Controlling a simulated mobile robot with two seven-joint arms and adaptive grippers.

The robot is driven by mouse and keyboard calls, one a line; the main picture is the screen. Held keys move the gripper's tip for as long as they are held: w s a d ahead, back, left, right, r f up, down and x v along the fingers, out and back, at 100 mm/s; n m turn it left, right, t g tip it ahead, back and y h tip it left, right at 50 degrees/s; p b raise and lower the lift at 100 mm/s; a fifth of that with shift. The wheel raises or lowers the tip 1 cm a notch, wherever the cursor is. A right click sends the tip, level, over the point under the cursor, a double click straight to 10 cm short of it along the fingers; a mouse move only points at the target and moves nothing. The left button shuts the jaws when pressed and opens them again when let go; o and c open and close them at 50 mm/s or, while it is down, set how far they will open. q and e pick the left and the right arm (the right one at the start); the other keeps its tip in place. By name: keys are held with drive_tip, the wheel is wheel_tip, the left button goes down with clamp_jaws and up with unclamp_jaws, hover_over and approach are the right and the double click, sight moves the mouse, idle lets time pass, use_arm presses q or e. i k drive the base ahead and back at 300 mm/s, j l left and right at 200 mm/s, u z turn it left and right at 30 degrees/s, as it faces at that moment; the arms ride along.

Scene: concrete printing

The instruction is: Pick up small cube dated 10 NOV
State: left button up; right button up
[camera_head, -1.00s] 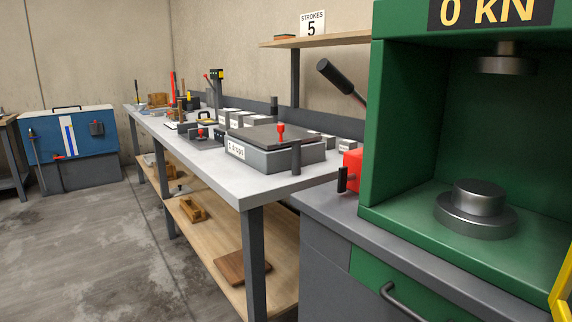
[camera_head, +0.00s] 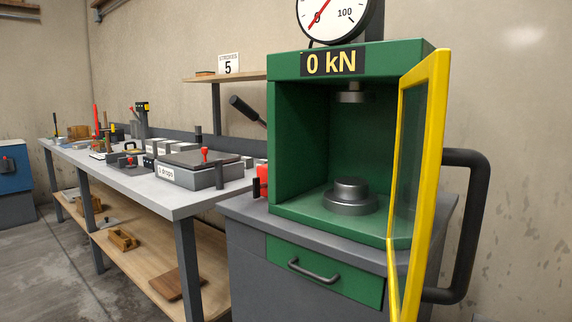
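Several small grey cubes (camera_head: 170,147) with white labels stand in a row towards the back of the long workbench (camera_head: 180,203). The labels are too small to read, so I cannot tell which cube is dated 10 NOV. Part of the row is hidden behind a flat grey apparatus (camera_head: 187,176) labelled "5 drops", with a red knob. Neither of my grippers shows in this view.
A green press (camera_head: 285,150) reading 0 kN stands on a grey cabinet at the right, with an empty round platen (camera_head: 349,196) inside. Its yellow-framed door (camera_head: 437,110) stands open towards me. Bare concrete floor (camera_head: 55,270) lies at the lower left.

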sight(248, 161)
drive_tip(key=z, duration=1.8)
drive_tip(key=k+j+z, duration=0.1)
drive_tip(key=z, duration=0.25)
drive_tip(key=k+j+z, duration=0.1)
drive_tip(key=j+z, duration=0.3)
drive_tip(key=k+z, duration=0.15)
drive_tip(key=z, duration=0.2)
drive_tip(key=k+j, duration=0.55)
drive_tip(key=k, duration=0.15)
drive_tip(key=k+j, duration=1.05)
drive_tip(key=k, duration=0.3)
drive_tip(key=k+j, duration=0.55)
drive_tip(key=k, duration=0.15)
